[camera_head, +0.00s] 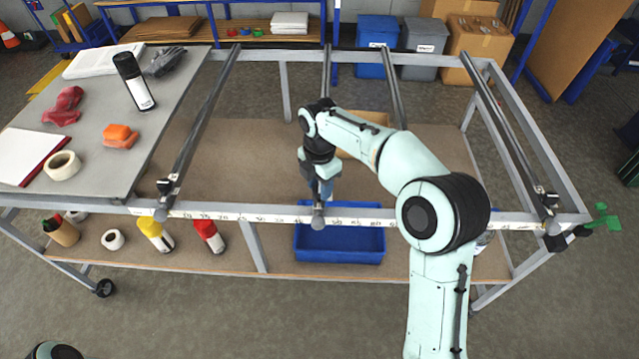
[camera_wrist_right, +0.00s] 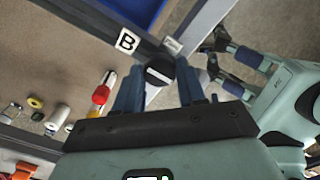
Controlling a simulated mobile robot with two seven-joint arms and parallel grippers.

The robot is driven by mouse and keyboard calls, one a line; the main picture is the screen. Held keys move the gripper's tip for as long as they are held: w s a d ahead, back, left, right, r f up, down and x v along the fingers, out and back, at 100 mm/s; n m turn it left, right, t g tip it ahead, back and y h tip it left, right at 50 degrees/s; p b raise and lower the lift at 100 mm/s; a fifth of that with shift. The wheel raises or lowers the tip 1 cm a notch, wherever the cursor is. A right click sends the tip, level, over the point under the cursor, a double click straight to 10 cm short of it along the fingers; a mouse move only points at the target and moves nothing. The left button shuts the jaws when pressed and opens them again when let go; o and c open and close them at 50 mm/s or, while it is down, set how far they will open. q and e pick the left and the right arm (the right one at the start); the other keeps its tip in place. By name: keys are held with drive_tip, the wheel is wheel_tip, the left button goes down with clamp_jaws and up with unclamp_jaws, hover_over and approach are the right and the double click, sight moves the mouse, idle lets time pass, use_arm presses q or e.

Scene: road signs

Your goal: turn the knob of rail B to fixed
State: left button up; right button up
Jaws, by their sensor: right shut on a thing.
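Rail B (camera_head: 326,70) is a dark bar that runs from the back of the metal frame to its front bar, partly hidden by my right arm. Its white B label (camera_wrist_right: 127,41) shows in the right wrist view. The knob (camera_wrist_right: 159,73), dark with a pale marked face, sits close to the label at the rail's front end. My right gripper (camera_head: 319,188) is at this front end, and in the right wrist view its dark blue fingers stand on either side of the knob, shut on it. Which setting the knob is at cannot be read.
A blue bin (camera_head: 340,257) stands on the lower shelf below the rail's front end. Other rails (camera_head: 205,115) lie to both sides. A grey tabletop (camera_head: 95,160) with a spray can (camera_head: 134,82) is at the left. Bottles (camera_head: 209,235) stand on the lower shelf.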

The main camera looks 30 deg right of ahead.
use_arm(q)
drive_tip(key=shift+r, duration=0.1)
use_arm(e)
drive_tip(key=m+p, duration=0.1)
drive_tip(key=m, duration=0.2)
drive_tip(key=shift+r+m, duration=0.1)
drive_tip(key=shift+m, duration=0.3)
drive_tip(key=m+p, duration=0.1)
drive_tip(key=m, duration=0.3)
drive_tip(key=m+p, duration=0.1)
drive_tip(key=m, duration=0.4)
use_arm(q)
drive_tip(key=w+r, duration=0.3)
drive_tip(key=r, duration=0.1)
drive_tip(key=shift+w, duration=0.3)
use_arm(e)
drive_tip(key=m, duration=0.4)
drive_tip(key=shift+m, duration=0.4)
drive_tip(key=o, duration=1.1)
drive_tip(key=shift+c, duration=0.2)
